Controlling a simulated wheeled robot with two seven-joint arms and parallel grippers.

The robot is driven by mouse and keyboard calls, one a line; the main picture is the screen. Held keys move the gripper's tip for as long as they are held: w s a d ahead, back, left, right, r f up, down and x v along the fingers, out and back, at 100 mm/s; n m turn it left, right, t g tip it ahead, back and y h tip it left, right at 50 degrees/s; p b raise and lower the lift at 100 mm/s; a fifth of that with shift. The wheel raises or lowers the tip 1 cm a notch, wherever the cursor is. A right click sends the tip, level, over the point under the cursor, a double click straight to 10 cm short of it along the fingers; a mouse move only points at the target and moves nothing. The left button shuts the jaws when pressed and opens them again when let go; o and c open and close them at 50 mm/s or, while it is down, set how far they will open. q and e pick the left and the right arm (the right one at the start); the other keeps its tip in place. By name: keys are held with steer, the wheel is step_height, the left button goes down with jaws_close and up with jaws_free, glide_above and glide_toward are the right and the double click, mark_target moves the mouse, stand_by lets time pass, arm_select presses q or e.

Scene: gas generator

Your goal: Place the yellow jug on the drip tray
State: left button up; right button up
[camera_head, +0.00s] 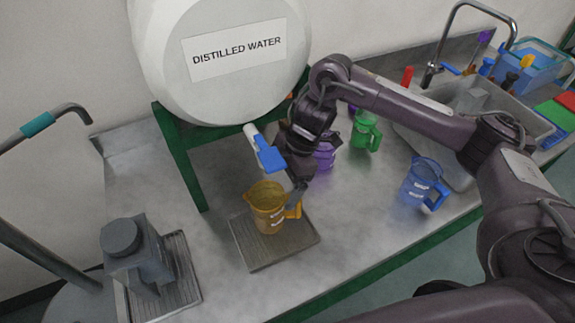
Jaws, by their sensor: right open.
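The yellow jug (266,208) stands upright on the grey drip tray (258,255), beneath the blue and white tap of the water barrel. Its handle (295,210) points to the right. My right gripper (297,194) is at the jug's handle side, pointing down, with its jaws open. Its fingertips are small and partly hidden, so I cannot tell whether they touch the handle. My left gripper is not in view.
The distilled water barrel (222,55) rests on a green stand (181,160). Purple (325,152), green (366,131) and blue (420,182) jugs stand to the right. A grey device (135,255) is at left. A sink (470,110) is at the right.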

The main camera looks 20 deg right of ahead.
steer(key=v, duration=0.5)
stand_by(0.5)
